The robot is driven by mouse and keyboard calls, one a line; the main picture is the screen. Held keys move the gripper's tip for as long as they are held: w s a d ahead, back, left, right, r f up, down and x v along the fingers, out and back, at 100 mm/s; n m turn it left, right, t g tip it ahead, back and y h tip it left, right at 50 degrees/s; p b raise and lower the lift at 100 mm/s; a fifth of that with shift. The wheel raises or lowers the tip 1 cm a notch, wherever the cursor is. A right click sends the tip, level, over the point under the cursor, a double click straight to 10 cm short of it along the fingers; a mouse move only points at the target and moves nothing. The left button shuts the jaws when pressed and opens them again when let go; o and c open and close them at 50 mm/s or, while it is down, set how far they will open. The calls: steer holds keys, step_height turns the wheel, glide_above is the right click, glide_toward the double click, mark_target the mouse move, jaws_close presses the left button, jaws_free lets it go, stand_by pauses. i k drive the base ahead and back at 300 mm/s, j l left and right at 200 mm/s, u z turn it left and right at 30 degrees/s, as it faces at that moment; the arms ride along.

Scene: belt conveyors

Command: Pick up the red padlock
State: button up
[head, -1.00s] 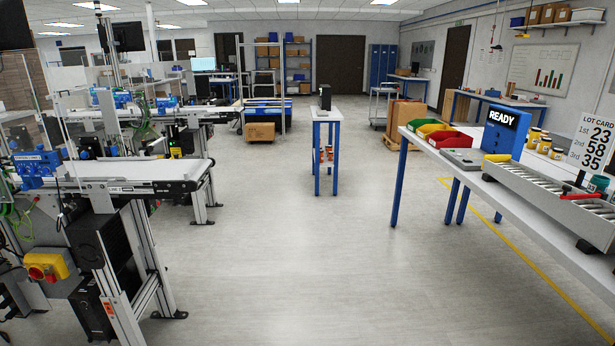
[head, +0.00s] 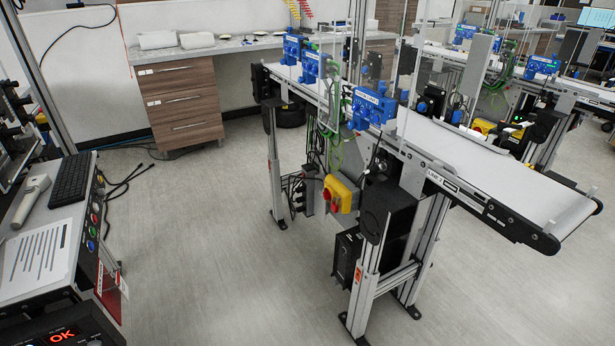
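I see no red padlock in the head view. A yellow switch box with a red knob (head: 337,194) is mounted on the side of the near belt conveyor (head: 470,160), below its blue units. No red padlock can be made out on it at this size. My gripper is not in view.
A control console (head: 45,255) with a keyboard, a scanner and coloured buttons stands at the left. A wooden drawer cabinet (head: 182,108) is at the back left. More conveyors (head: 570,92) stand at the right. The grey floor (head: 215,245) between console and conveyor is clear.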

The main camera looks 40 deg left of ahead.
mark_target(334, 206)
steer(key=i+u, duration=0.45)
steer(key=i+l+u, duration=0.2)
steer(key=u, duration=0.2)
steer(key=i+l+u, duration=0.3)
steer(key=u, duration=0.15)
steer(key=i+u, duration=0.15)
steer(key=u, duration=0.2)
steer(key=i+u, duration=0.15)
steer(key=u, duration=0.25)
steer(key=i+l+u, duration=0.25)
steer(key=i+l, duration=0.2)
steer(key=i, duration=0.25)
steer(key=i+l+u, duration=0.2)
steer(key=i+l, duration=0.4)
steer(key=i, duration=0.05)
